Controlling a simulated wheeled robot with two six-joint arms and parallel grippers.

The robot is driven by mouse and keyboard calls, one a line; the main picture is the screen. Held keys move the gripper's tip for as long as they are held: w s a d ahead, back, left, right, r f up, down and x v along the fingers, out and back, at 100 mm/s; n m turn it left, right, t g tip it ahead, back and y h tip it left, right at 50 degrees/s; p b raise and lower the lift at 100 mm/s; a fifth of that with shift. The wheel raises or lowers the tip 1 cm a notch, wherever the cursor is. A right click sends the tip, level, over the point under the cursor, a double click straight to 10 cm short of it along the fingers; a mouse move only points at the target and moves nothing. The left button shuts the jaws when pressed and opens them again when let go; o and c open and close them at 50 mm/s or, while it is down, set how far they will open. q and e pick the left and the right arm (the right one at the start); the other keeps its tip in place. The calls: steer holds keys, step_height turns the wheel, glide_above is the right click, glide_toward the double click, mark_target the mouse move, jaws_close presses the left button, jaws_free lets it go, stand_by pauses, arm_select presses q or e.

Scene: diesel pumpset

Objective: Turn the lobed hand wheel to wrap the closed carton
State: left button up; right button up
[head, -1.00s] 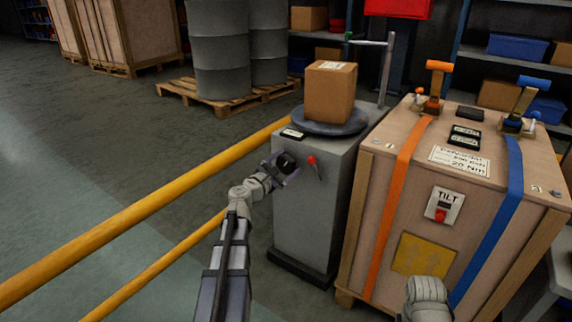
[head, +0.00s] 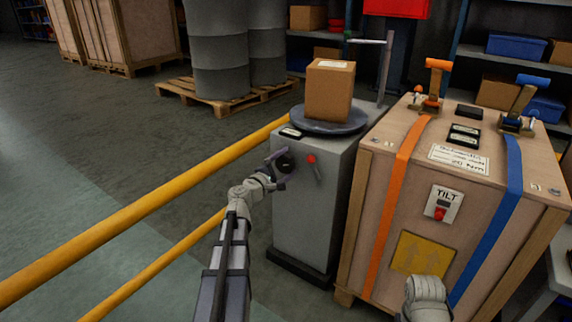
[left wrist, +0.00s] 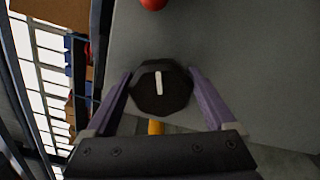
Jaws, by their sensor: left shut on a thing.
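The hand wheel (head: 286,162) is a dark knob on the front of a grey cabinet (head: 312,215). In the left wrist view the wheel (left wrist: 161,95) is black and many-sided, with a white mark pointing nearly straight up. My left gripper (head: 281,169) is shut on the wheel, with one finger on each side of it. The closed brown carton (head: 330,92) stands upright on the round dark turntable (head: 335,124) on top of the cabinet. No wrap film is visible on it.
A red-knobbed lever (head: 314,166) sits just right of the wheel. A strapped wooden crate (head: 385,225) stands close to the cabinet's right. Yellow rails (head: 150,204) run along the left. A metal post (head: 386,70) stands behind the turntable.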

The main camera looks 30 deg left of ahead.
stand_by(0.4)
arm_select(q)
steer(key=o, duration=1.1)
steer(key=shift+c, duration=0.2)
steer(key=s, duration=0.7)
steer(key=shift+s+a, duration=0.25)
steer(key=shift+s, duration=0.15)
